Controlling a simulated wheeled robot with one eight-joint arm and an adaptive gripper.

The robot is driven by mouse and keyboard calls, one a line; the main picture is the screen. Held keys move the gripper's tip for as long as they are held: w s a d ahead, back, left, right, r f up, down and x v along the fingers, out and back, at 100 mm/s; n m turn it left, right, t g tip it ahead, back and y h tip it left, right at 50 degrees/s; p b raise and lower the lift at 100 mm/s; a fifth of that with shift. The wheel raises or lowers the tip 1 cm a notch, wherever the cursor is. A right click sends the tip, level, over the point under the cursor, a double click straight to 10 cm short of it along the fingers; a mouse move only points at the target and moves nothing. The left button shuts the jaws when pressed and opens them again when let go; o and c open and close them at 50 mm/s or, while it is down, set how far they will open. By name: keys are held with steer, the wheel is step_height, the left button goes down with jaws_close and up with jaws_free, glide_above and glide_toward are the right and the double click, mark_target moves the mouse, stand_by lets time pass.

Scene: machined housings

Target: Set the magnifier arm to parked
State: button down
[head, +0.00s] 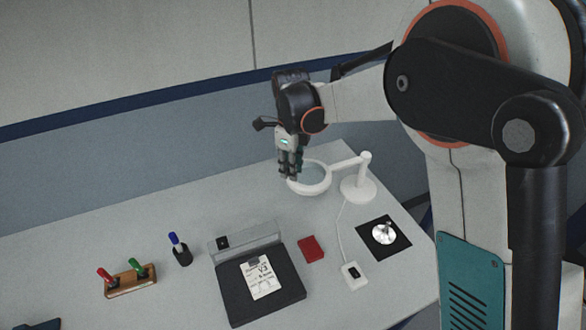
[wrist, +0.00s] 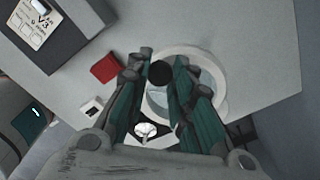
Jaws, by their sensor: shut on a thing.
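The magnifier arm has a white ring-shaped head with a lens (head: 322,187), joined by a white bar to a post (head: 365,162) on a round base. My gripper (head: 291,174) points down at the ring's left rim. In the wrist view the gripper's fingers (wrist: 161,68) are closed around a round black knob (wrist: 160,75) at the ring's edge. The white ring (wrist: 217,70) lies behind and right of the fingers there. The fingers hide part of the ring, and the post is hard to make out in that view.
A red block (head: 311,249), a dark tray with a labelled card (head: 262,277), a white switch box on a cord (head: 354,275) and a black plate with a silver disc (head: 384,235) lie in front. A pen holder (head: 182,256) and a wooden rack (head: 130,281) stand left. The back-left tabletop is clear.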

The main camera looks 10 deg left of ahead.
steer(key=shift+w+a, duration=0.1)
steer(key=shift+w, duration=0.1)
steer(key=c, duration=1.5)
jaws_free()
steer(key=shift+r, duration=0.1)
steer(key=shift+o, duration=0.7)
steer(key=shift+a, duration=0.1)
step_height(320, 180, up, 12)
